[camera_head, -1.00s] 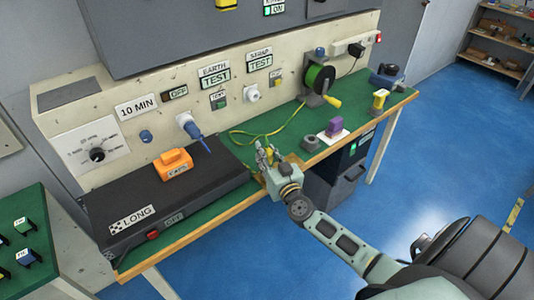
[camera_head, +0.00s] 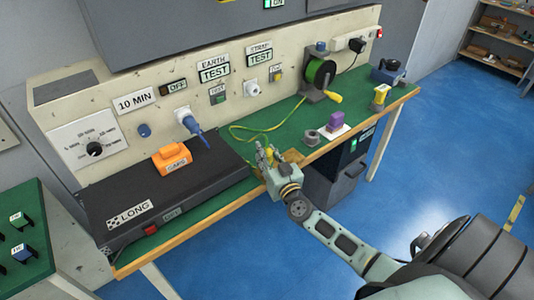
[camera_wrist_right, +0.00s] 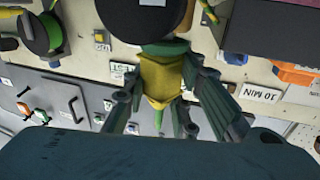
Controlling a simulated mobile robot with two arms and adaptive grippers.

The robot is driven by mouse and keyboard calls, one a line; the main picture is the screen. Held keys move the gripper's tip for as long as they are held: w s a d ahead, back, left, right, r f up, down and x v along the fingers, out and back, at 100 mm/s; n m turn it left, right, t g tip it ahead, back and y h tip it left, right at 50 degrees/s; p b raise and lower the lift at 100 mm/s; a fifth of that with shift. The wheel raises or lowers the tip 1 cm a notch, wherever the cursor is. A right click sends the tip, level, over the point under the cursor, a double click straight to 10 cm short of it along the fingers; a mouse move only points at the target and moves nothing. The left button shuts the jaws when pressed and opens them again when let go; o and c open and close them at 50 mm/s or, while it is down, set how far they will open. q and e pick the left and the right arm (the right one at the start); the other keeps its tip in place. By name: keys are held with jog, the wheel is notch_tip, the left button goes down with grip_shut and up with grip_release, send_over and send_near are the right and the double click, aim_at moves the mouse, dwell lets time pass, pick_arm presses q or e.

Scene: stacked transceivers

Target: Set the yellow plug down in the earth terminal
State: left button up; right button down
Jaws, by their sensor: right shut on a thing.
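My right gripper (camera_head: 264,158) is low over the front edge of the green bench, just right of the black LONG unit. In the right wrist view its fingers (camera_wrist_right: 165,95) are closed around the yellow plug (camera_wrist_right: 163,75). A dark round part (camera_wrist_right: 152,18) shows directly beyond the plug; I cannot tell whether they touch. A green-yellow cable (camera_head: 250,127) runs along the bench from near the gripper toward the green reel (camera_head: 318,74). The EARTH TEST sign (camera_head: 214,70) is on the back panel. I cannot make out the earth terminal for sure. My left gripper is not in view.
The black LONG unit (camera_head: 200,187) with an orange box (camera_head: 172,158) fills the bench left of the gripper. Bare green bench (camera_head: 285,125) lies behind the gripper.

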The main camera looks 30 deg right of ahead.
jog(key=shift+f, duration=0.35)
jog(key=c, duration=1.4)
grip_release()
jog(key=shift+o, duration=0.2)
jog(key=s+a, duration=0.2)
jog(key=s, duration=0.9)
jog(key=shift+s, duration=0.4)
jog(key=shift+a, duration=0.1)
